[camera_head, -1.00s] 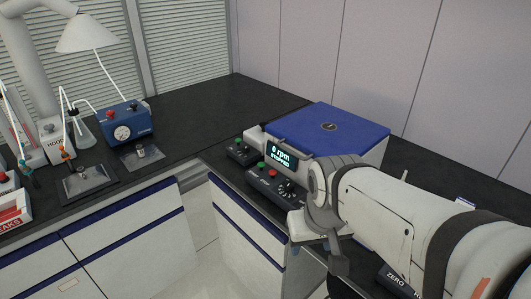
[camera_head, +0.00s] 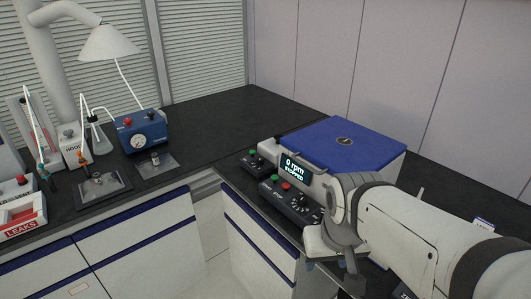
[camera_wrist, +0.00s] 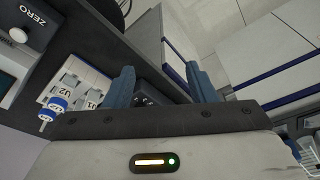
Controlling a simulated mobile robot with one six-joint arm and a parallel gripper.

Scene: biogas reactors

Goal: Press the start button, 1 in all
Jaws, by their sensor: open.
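A centrifuge-like machine with a blue lid (camera_head: 350,143) stands on the right bench. Its display (camera_head: 292,166) reads "0 rpm STOPPED". A black control box (camera_head: 292,202) in front of it carries a green button (camera_head: 275,178), a red button (camera_head: 286,186) and knobs. A second dark box (camera_head: 257,160) behind it also has a green and a red button. I cannot read which is labelled start. My gripper (camera_wrist: 160,84) is open and empty, its two blue fingers apart. In the head view it is right of the control box, over the bench's front edge, mostly hidden by my wrist.
In the wrist view, a box marked ZERO (camera_wrist: 27,22) and white holders marked U1 and U2 (camera_wrist: 75,80) with blue-capped vials lie left of my fingers. The left bench holds a blue gauge unit (camera_head: 140,131), a flask (camera_head: 99,140) and a LEAKS box (camera_head: 22,217). The corner benchtop is clear.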

